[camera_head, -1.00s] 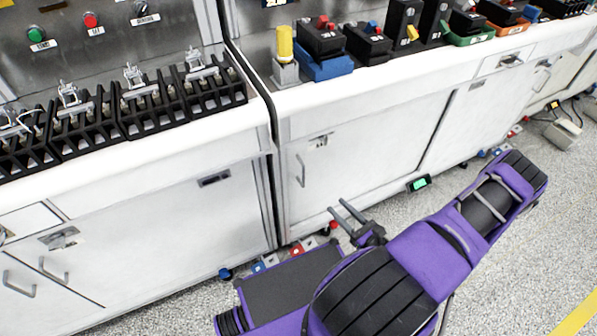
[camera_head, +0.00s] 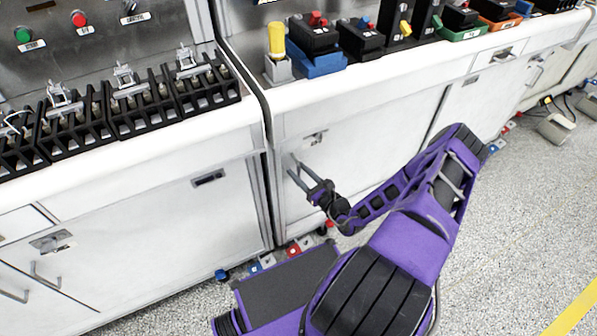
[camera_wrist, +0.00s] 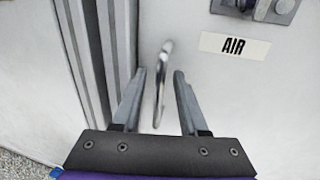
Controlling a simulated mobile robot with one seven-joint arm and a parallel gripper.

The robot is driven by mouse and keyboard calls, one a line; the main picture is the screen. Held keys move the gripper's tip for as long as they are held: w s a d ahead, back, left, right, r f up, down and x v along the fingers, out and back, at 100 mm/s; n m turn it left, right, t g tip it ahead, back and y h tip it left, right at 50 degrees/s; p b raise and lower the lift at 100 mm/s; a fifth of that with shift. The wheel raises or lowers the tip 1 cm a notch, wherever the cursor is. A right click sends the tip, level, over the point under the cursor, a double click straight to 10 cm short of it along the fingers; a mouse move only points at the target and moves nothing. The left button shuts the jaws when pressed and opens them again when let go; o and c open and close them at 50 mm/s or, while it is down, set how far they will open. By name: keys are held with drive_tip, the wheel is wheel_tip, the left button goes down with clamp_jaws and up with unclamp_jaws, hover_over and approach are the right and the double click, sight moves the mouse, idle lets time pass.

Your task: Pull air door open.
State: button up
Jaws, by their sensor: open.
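The air door (camera_head: 365,150) is a white cabinet door below the right-hand bench and appears closed. In the wrist view, the door (camera_wrist: 235,90) bears a label reading AIR (camera_wrist: 234,46). Its curved metal handle (camera_wrist: 162,80) stands upright between the two fingers of my gripper (camera_wrist: 157,100). The fingers are apart, one on each side of the handle, and I see gaps on both sides. In the head view, my gripper (camera_head: 298,172) is at the door's left side, and its fingers largely hide the handle.
A metal latch (camera_wrist: 262,8) sits above the label. The left cabinet (camera_head: 150,215) stands beside the air door, across a grey frame (camera_wrist: 100,55). Blue and red blocks (camera_head: 268,260) lie at the cabinet foot. Speckled floor (camera_head: 520,220) is open to the right.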

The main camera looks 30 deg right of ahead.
drive_tip(key=shift+w, duration=0.25)
clamp_jaws()
idle(1.4)
